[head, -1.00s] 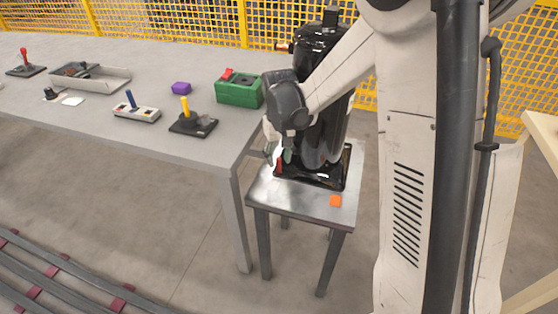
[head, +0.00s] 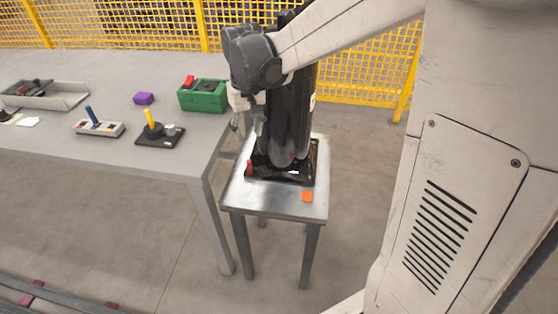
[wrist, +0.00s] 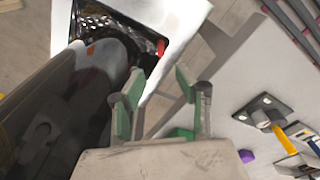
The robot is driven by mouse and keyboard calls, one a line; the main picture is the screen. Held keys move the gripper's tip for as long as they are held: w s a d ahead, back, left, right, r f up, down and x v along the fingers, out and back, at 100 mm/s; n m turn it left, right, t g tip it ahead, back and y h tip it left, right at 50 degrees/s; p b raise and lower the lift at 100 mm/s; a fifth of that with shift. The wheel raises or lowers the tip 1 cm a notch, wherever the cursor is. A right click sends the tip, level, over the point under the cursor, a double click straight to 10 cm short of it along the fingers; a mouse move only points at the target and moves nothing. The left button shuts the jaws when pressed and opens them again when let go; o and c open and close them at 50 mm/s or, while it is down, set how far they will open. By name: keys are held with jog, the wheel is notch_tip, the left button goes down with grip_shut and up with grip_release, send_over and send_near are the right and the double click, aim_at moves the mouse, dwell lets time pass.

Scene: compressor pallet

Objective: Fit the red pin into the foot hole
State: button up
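The red pin (head: 249,168) stands upright at the front left corner of the black base plate (head: 290,178) of the dark compressor (head: 288,125). In the wrist view the red pin (wrist: 161,47) shows at the plate's corner. The foot hole itself is hidden, and I cannot tell how deep the pin sits. My gripper (head: 246,127) is above the pin and apart from it, beside the compressor body. In the wrist view my gripper (wrist: 160,92) has its green-padded fingers spread, with nothing between them.
The grey workbench (head: 100,150) at the left holds a green box (head: 203,97), a purple block (head: 144,98) and joystick units. A yellow mesh fence (head: 120,25) runs behind.

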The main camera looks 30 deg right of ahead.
jog(key=s+r+t, duration=0.3)
jog(key=s, duration=0.7)
jog(key=s+r+t, duration=0.3)
jog(key=s, duration=0.8)
jog(key=shift+s+m, duration=0.15)
jog(key=shift+m, duration=0.15)
notch_tip(320, 180, up, 6)
jog(key=p, duration=0.6)
jog(key=shift+r, duration=0.2)
